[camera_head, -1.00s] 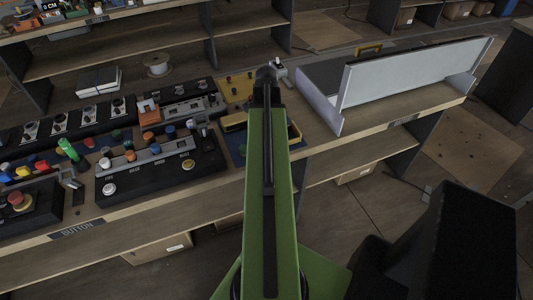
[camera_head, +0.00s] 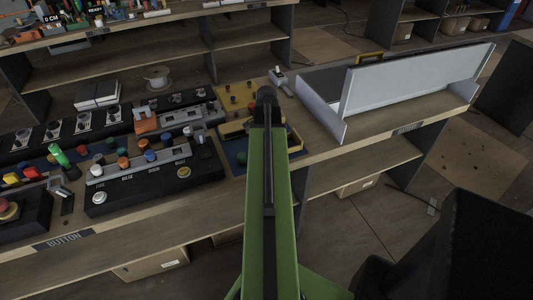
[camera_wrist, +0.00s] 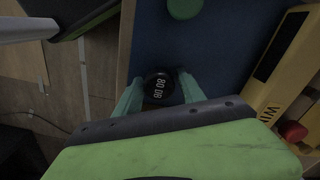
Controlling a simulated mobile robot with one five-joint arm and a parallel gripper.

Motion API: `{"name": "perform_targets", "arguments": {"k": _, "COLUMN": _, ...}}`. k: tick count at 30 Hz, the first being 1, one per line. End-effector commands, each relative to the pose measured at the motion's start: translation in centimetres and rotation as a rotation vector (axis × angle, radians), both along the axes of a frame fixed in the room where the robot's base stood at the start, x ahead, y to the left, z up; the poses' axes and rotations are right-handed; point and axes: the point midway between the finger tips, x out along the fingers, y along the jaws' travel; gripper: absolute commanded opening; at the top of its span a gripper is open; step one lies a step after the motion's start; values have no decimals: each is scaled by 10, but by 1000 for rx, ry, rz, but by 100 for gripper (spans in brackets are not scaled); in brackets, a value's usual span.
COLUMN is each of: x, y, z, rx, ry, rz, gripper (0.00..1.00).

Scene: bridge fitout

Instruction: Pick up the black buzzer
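The black buzzer (camera_wrist: 159,88) is a small round black piece with pale characters on its top. It shows in the wrist view over a blue mat (camera_wrist: 220,45). My gripper (camera_wrist: 160,86) has its two teal fingers on either side of the buzzer, close to it, and looks open. I cannot make out firm contact. In the head view my green arm hides the gripper and the buzzer; part of the blue mat (camera_head: 236,160) shows beside the arm.
A green round piece (camera_wrist: 185,8) lies on the mat beyond the buzzer. A yellow box (camera_wrist: 292,65) with a red knob (camera_wrist: 292,131) stands to the right. Black control panels (camera_head: 150,185) fill the bench on the left.

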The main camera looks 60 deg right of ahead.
Motion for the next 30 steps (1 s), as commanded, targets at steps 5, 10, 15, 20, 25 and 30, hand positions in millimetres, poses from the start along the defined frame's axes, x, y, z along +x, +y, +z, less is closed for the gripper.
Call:
{"name": "perform_targets", "arguments": {"k": 5, "x": 0, "y": 0, "z": 0, "rx": 0, "ry": 0, "rz": 0, "gripper": 22}}
{"name": "perform_targets", "arguments": {"k": 10, "x": 0, "y": 0, "z": 0, "rx": 0, "ry": 0, "rz": 1, "gripper": 0}}
{"name": "perform_targets", "arguments": {"k": 15, "x": 0, "y": 0, "z": 0, "rx": 0, "ry": 0, "rz": 1, "gripper": 0}}
{"name": "perform_targets", "arguments": {"k": 20, "x": 0, "y": 0, "z": 4, "rx": 0, "ry": 0, "rz": 1, "gripper": 0}}
{"name": "perform_targets", "arguments": {"k": 25, "x": 0, "y": 0, "z": 22, "rx": 0, "ry": 0, "rz": 1, "gripper": 0}}
{"name": "perform_targets", "arguments": {"k": 30, "x": 0, "y": 0, "z": 52, "rx": 0, "ry": 0, "rz": 1, "gripper": 0}}
